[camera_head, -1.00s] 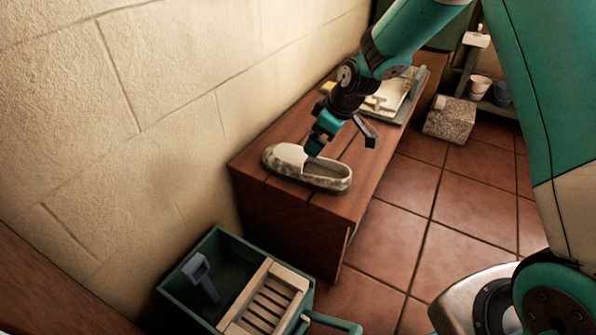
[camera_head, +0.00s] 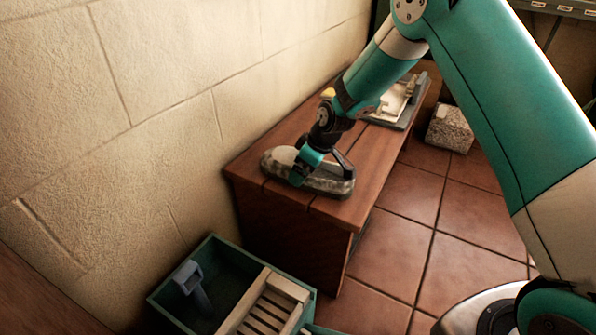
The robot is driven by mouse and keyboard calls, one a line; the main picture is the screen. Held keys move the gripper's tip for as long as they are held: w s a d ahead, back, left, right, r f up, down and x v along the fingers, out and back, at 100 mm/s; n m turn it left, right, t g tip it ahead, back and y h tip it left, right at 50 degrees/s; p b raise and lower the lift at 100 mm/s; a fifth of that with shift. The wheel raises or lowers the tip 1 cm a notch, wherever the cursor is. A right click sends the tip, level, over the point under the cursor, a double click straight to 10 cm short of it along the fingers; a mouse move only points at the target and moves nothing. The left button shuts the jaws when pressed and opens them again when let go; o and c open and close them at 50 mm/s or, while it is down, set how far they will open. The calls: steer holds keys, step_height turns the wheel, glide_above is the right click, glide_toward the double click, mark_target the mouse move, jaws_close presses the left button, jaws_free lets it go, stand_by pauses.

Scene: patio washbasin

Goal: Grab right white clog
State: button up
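A white clog (camera_head: 278,159) with a grey, mottled lower part lies on the near end of a wooden bench (camera_head: 372,170). Its toe points left toward the wall. My gripper (camera_head: 318,178) is down at the clog, with one finger on its near left side and the other over its right part. The fingers look spread across the shoe. The gripper hides the middle of the clog. I cannot tell whether the fingers press on it. No second clog shows.
A grey-green tray with a pale object (camera_head: 396,101) sits farther back on the bench. A rough stone block (camera_head: 450,129) stands on the tiled floor (camera_head: 400,235). A green crate (camera_head: 213,243) with a slatted insert stands below the bench's near end.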

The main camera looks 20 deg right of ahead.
steer(key=shift+c, duration=0.5)
steer(key=c, duration=0.6)
steer(key=shift+o, duration=0.2)
steer(key=shift+r, duration=0.15)
